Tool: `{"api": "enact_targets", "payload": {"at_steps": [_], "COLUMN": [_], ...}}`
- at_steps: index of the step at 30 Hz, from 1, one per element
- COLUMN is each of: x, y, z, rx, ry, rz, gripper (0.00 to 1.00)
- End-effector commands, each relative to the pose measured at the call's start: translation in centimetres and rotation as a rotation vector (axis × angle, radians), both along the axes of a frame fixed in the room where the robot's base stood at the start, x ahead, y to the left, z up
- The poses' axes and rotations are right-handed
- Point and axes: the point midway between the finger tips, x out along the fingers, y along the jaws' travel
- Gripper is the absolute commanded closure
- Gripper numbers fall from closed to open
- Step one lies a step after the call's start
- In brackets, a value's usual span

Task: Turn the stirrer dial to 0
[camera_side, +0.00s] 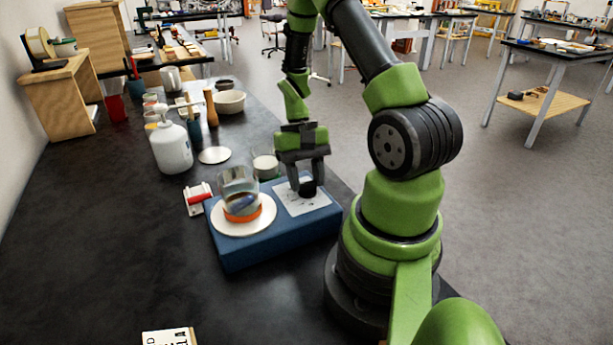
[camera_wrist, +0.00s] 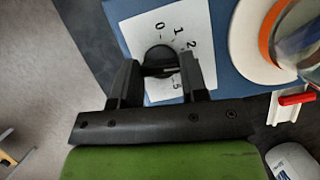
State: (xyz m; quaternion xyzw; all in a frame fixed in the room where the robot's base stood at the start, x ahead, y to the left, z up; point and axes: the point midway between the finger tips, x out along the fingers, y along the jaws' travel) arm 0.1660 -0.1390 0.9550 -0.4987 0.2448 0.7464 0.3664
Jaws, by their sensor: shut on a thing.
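The stirrer (camera_side: 275,240) is a blue box on the black bench, with a white round plate (camera_side: 268,221) on its left part. A glass beaker (camera_side: 238,184) with an orange band at its base stands on the plate. The black dial (camera_side: 307,190) sits on a white scale card (camera_side: 290,206) on the right part. In the wrist view the card shows 0, 1, 2 and a 5 around the dial (camera_wrist: 158,58). My gripper (camera_side: 306,181) points down over the dial and is shut on it. The fingers (camera_wrist: 160,72) flank the dial; I cannot tell where its pointer stands.
A red-handled white item (camera_side: 198,198) lies left of the stirrer. A white wash bottle (camera_side: 171,148), a white disc (camera_side: 215,155), a small jar (camera_side: 265,167) and a bowl (camera_side: 229,102) stand behind. The front left bench is mostly clear, with a lettered card (camera_side: 169,337).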

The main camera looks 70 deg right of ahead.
Motion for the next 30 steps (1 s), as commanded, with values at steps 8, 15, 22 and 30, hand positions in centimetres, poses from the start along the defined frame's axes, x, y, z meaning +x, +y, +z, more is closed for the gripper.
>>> {"api": "enact_targets", "payload": {"at_steps": [8,15,22,30], "x": [0.13,0.18,0.22,0.24], "y": [0.14,0.25,0.38,0.53], "z": [0.05,0.07,0.08,0.07], "rx": [0.000,0.000,0.000,0.000], "ry": [0.001,0.001,0.001,0.001], "rz": [0.242,0.470,0.691,0.947], "gripper": [0.83,0.83,0.83,0.83]}}
